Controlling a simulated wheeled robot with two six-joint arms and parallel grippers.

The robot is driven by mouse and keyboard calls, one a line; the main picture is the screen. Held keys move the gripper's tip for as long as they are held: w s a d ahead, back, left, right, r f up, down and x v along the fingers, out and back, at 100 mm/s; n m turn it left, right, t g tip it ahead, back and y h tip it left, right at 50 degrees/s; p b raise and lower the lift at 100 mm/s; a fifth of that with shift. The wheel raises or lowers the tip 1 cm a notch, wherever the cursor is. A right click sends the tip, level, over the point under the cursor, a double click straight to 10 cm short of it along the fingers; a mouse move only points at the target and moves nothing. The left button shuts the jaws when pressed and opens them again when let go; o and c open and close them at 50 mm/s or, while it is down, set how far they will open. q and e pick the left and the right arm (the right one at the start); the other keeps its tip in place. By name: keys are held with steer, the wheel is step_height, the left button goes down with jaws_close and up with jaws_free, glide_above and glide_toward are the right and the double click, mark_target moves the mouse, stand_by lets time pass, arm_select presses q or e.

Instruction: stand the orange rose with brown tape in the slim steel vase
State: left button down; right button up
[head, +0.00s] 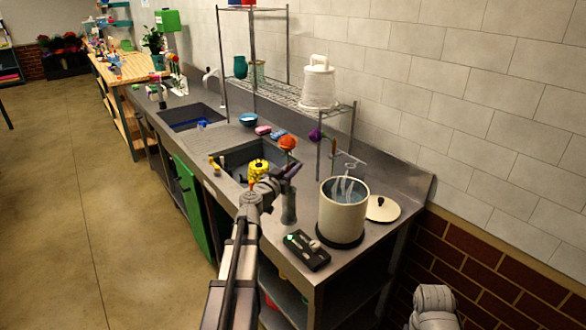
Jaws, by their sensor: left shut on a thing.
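The orange rose (288,142) has its bloom up, just above my left gripper (290,172). My left gripper is shut on the rose; its stem and tape are mostly hidden by the jaws. A slim grey steel vase (289,207) appears to stand on the counter just below the gripper. I cannot tell whether the stem is inside the vase. Part of my right arm shows at the bottom right, but its gripper is out of view.
A large cream pot (343,212) stands right of the vase, with a lid (382,208) beside it. A dark tray (306,250) lies in front. A yellow object (258,168) is at the sink (240,158). A purple flower (315,135) and a wire rack (285,95) are behind.

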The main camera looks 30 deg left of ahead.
arm_select(q)
steer(key=shift+f+b, duration=0.35)
steer(key=shift+f, duration=0.1)
steer(key=c, duration=0.8)
jaws_free()
steer(key=shift+o, duration=0.6)
steer(key=o, duration=0.6)
steer(key=shift+c, duration=0.2)
steer(key=shift+s, duration=0.15)
steer(key=shift+s, duration=2.35)
steer(key=shift+s, duration=0.15)
